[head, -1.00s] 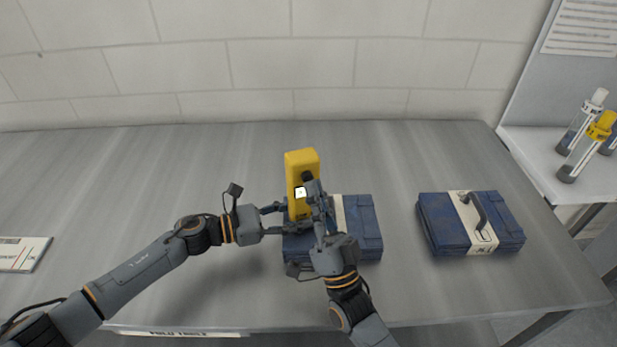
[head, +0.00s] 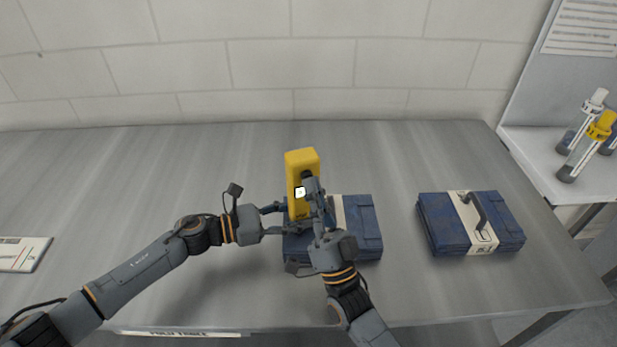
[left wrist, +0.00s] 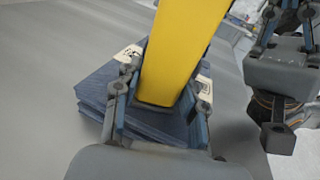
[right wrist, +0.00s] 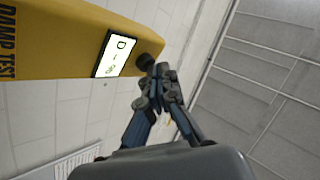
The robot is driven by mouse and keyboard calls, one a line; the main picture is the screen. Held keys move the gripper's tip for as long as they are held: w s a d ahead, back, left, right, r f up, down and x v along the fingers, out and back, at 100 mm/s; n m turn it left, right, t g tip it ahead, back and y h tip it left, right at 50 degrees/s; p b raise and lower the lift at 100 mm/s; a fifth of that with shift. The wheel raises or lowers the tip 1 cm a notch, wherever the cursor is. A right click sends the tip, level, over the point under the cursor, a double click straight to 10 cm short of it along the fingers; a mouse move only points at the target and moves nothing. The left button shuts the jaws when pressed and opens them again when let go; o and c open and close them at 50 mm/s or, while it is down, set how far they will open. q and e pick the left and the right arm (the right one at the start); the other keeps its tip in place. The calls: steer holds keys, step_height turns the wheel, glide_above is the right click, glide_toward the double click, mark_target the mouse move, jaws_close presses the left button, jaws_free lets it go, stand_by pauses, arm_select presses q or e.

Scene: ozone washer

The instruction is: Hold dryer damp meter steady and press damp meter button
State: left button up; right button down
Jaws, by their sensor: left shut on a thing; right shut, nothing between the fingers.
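The yellow damp meter (head: 300,164) stands upright over a blue case (head: 362,232) in the head view. My left gripper (head: 284,217) is shut around its lower part; the left wrist view shows the yellow body (left wrist: 182,45) between the two fingers (left wrist: 158,105). My right gripper (head: 313,185) is shut and empty, in front of the meter. In the right wrist view, its fingertips (right wrist: 158,72) are at the dark round button (right wrist: 146,62), beside the lit screen (right wrist: 115,54). They seem to touch the button; whether it is pressed in, I cannot tell.
A second blue case (head: 440,222) with a handle lies to the right on the grey table (head: 150,170). Capped tubes (head: 585,145) stand on a side surface at far right. A white card (head: 22,254) lies at far left. The table's back is clear.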

steer(key=shift+w+a, duration=0.1)
steer(key=shift+w, duration=0.1)
steer(key=shift+s, duration=0.1)
stand_by(0.4)
steer(key=shift+s+d, duration=0.3)
steer(key=shift+s, duration=0.55)
steer(key=shift+s+d, duration=0.25)
steer(key=shift+s, duration=0.55)
steer(key=shift+s+d, duration=0.25)
steer(key=shift+s, duration=0.55)
steer(key=shift+s+d, duration=0.25)
steer(key=shift+s, duration=0.55)
arm_select(q)
steer(key=o, duration=1)
steer(key=shift+c, duration=0.2)
steer(key=shift+a, duration=0.1)
